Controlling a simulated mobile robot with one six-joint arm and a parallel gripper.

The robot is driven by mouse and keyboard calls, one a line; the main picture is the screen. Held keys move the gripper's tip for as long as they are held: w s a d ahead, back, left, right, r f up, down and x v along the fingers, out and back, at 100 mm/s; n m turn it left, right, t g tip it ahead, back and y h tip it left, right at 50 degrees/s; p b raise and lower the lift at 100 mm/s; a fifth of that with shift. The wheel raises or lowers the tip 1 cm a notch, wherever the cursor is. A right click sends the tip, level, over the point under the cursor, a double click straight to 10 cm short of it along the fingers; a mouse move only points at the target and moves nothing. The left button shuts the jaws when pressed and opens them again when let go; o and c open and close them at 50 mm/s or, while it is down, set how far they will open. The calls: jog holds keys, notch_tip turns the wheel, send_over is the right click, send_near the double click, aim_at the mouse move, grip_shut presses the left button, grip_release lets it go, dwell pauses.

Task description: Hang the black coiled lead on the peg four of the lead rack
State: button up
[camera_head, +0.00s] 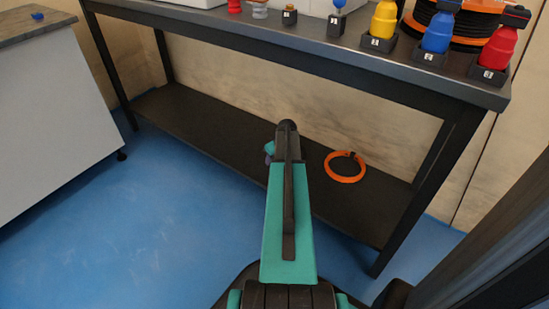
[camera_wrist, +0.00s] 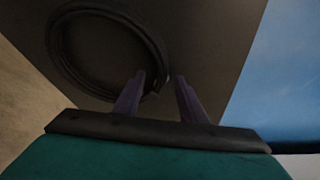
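The black coiled lead (camera_wrist: 55,50) shows in the wrist view as a dark ring lying flat on the dark lower shelf (camera_wrist: 210,30). My gripper (camera_wrist: 160,78) is open, and its two dark fingers show a gap between them. The fingertips are at the ring's near right edge, and part of the rim appears between or just beyond them. I cannot tell whether they touch it. In the head view I cannot make out the black lead, with my arm over that part of the shelf. The lead rack and peg four are not in view.
An orange ring (camera_head: 345,179) lies on the lower shelf (camera_head: 215,125), right of my arm. The bench top (camera_head: 330,62) overhangs it and carries several bottles in numbered holders, including a red one (camera_head: 499,48). A bench leg (camera_head: 430,190) stands at right. Blue floor (camera_head: 130,215) is clear at left.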

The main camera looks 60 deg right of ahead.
jog(key=p+v, duration=0.4)
jog(key=v, duration=0.8)
jog(key=shift+a+f, duration=0.1)
jog(key=shift+a, duration=0.05)
dwell(0.6)
jog(key=w+a+f+g+y, duration=0.1)
jog(key=w+a+f, duration=0.1)
jog(key=a+f, duration=0.65)
jog(key=w+a+f+n+g+y, duration=0.1)
jog(key=a+f, duration=0.2)
jog(key=a, duration=1.1)
jog(key=w+a+f+g+y, duration=0.15)
jog(key=a+f, duration=0.35)
jog(key=a, duration=0.6)
jog(key=s+a+f+g, duration=0.1)
jog(key=s+a+f, duration=0.2)
jog(key=s+a, duration=0.3)
jog(key=s+a+f+n+g+h, duration=0.1)
jog(key=s+a+f+g, duration=0.1)
jog(key=s+a, duration=0.5)
jog(key=s+a+f+n+g+h, duration=0.1)
jog(key=s+a+f, duration=0.4)
jog(key=a, duration=0.7)
jog(key=shift+s+a+f+g, duration=0.1)
jog(key=shift+s+a+g, duration=0.3)
jog(key=shift+s+g, duration=0.3)
